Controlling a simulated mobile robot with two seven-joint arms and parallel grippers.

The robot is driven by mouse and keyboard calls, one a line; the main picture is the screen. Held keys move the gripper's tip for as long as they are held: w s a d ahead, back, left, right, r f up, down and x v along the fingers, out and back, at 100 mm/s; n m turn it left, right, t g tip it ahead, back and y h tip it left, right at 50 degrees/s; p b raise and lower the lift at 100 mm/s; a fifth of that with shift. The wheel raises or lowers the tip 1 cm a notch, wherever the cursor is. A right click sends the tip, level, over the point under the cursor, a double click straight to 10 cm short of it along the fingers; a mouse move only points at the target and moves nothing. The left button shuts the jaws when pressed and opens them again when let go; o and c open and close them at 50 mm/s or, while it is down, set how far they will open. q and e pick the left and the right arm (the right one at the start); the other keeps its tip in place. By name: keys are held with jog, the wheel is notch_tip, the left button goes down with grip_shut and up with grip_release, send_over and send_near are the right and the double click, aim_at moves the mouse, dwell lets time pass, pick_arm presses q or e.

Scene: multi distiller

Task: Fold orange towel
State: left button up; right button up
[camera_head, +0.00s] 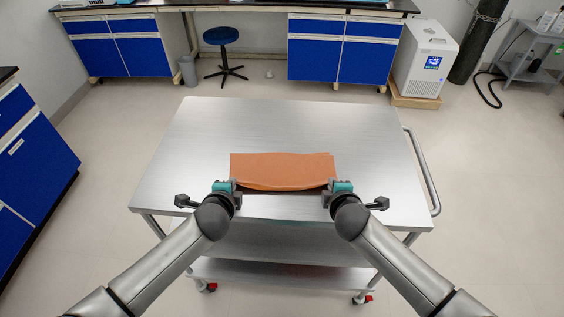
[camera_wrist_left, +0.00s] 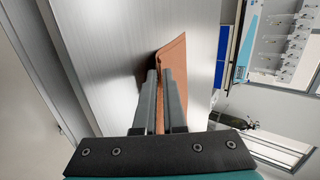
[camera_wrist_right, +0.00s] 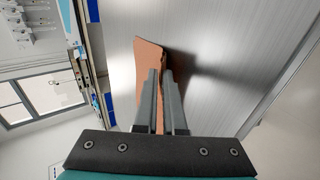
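The orange towel (camera_head: 282,168) lies near the front edge of the metal cart top, as a wide, short strip. Its front edge bows down in the middle, with dark shadow under both ends. My left gripper (camera_head: 232,185) is at its front left corner and my right gripper (camera_head: 333,185) at its front right corner. In the left wrist view the towel (camera_wrist_left: 174,55) runs in between the nearly closed fingers. In the right wrist view the towel (camera_wrist_right: 150,57) also shows between the closed fingers. Both grippers appear shut on it, low over the cart.
The cart top (camera_head: 290,120) is bare behind and beside the towel. A push handle (camera_head: 424,172) runs along the cart's right side. A blue stool (camera_head: 221,37), blue cabinets (camera_head: 345,50) and a white machine (camera_head: 426,58) stand well beyond the cart.

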pick_arm(q)
jog(key=o, duration=0.7)
pick_arm(e)
jog(key=o, duration=0.7)
pick_arm(q)
jog(key=s+r, duration=0.6)
jog(key=r, duration=0.3)
pick_arm(e)
jog(key=s+r, duration=0.2)
jog(key=r, duration=0.1)
jog(key=s+r, duration=0.2)
jog(key=r, duration=0.1)
jog(key=s+r, duration=0.2)
jog(key=r, duration=0.1)
